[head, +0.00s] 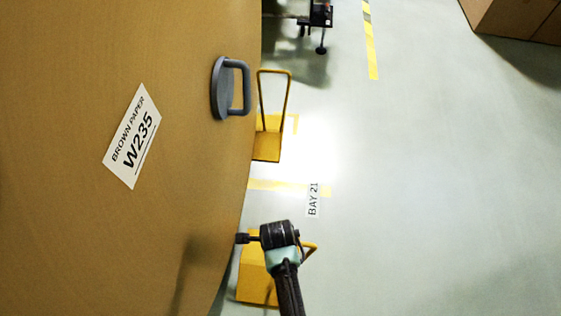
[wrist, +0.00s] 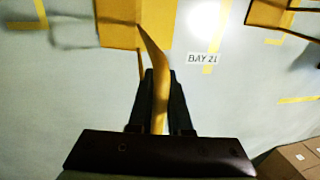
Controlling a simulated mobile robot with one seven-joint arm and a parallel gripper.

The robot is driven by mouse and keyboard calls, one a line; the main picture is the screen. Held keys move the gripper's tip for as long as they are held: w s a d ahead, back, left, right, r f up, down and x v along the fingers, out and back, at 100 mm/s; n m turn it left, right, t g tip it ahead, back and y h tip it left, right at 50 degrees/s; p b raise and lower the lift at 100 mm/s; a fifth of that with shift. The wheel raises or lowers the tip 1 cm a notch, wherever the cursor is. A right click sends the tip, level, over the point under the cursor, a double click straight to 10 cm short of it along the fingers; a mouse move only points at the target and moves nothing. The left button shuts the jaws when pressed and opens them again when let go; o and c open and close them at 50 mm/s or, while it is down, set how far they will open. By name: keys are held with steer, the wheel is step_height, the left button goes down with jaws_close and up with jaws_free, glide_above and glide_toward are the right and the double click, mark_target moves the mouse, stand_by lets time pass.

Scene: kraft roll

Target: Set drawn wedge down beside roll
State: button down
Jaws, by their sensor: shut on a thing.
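The brown paper roll (head: 190,60) fills the left of the head view. A yellow wedge (head: 257,282) is low beside the roll's edge, partly hidden behind my arm; its plate (wrist: 125,35) also shows at the top of the wrist view. My gripper (wrist: 161,85) is shut on this wedge's yellow handle, which runs between the two dark fingers. In the head view the fingertips are hard to make out. I cannot tell whether the wedge touches the floor. A second yellow wedge (head: 267,146) with an upright loop handle sits against the roll farther up.
A grey handled disc (head: 222,90) is on the roll's face, near a white W235 label (head: 133,137). The floor has yellow tape and a BAY 21 sign (head: 312,199). A black stand (head: 320,20) is at the top. Cartons (head: 515,18) are top right. The right floor is clear.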

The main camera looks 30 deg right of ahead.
steer(key=shift+w+a+r, duration=0.1)
steer(key=shift+w, duration=0.1)
steer(key=shift+f, duration=0.55)
stand_by(0.7)
steer(key=c, duration=0.8)
jaws_free()
steer(key=shift+o, duration=0.2)
step_height(320, 180, up, 13)
steer(key=s+a+p, duration=0.1)
steer(key=s+p, duration=0.1)
steer(key=p, duration=0.3)
steer(key=shift+s+a+f+p, duration=0.15)
steer(key=shift+a+p, duration=0.1)
steer(key=shift+p, duration=0.05)
